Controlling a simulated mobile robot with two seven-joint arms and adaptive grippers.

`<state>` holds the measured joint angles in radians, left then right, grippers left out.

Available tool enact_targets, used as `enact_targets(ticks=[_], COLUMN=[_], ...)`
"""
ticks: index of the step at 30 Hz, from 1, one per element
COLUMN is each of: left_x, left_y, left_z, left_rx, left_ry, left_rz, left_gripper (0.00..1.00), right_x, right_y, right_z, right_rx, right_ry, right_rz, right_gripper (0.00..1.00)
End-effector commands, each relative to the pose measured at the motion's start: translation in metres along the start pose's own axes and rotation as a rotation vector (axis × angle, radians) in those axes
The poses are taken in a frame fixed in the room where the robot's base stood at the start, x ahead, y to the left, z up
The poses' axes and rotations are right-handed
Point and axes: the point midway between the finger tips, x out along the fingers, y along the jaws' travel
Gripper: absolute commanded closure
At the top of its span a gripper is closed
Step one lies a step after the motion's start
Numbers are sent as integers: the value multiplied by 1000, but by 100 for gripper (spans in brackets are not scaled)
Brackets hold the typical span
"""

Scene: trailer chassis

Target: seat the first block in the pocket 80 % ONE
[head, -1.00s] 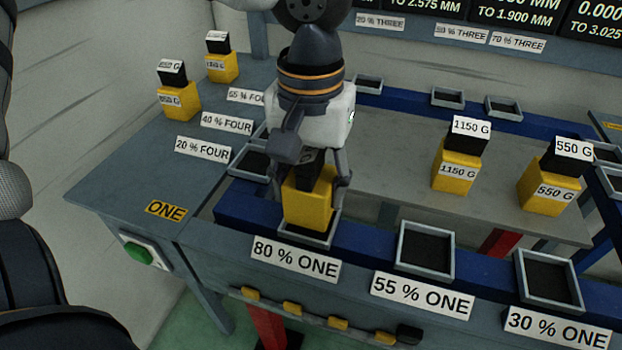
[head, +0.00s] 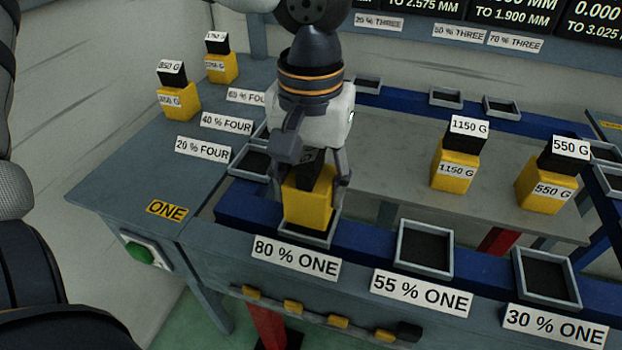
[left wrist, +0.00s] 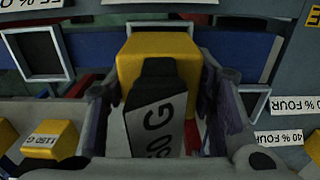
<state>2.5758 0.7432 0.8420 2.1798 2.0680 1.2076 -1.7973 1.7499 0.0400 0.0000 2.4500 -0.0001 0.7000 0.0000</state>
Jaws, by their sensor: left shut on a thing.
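My left gripper (head: 311,180) is shut on a block with a yellow body (head: 307,208) and a black top. The block is upright, with its lower end at the framed pocket 80 % ONE (head: 333,239); I cannot tell whether it rests on the pocket floor. In the left wrist view the block's yellow body (left wrist: 158,55) and black top (left wrist: 158,85) lie between the fingers. Its label is partly hidden and ends in "50 G". The label 80 % ONE (head: 295,258) is on the beam below the pocket. My right gripper is not in view.
Empty pockets 55 % ONE (head: 400,247) and 30 % ONE (head: 520,275) lie to the right. Blocks marked 1150 G (head: 455,170) and 550 G (head: 546,190) stand on the grey table (head: 380,150). More blocks stand at the back left. A green button (head: 139,252) is at the front left.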

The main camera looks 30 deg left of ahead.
Motion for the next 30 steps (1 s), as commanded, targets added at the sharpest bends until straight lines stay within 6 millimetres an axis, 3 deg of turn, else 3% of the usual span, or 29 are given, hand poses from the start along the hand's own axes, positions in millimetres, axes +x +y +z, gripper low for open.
enact_targets(ticks=[30], left_x=[16], left_y=[0], left_z=[-1], left_rx=[0], left_ry=[2], left_rz=[0], left_gripper=[100], right_x=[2], right_y=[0], right_z=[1], right_rx=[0], right_ry=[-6], right_rz=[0], right_gripper=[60])
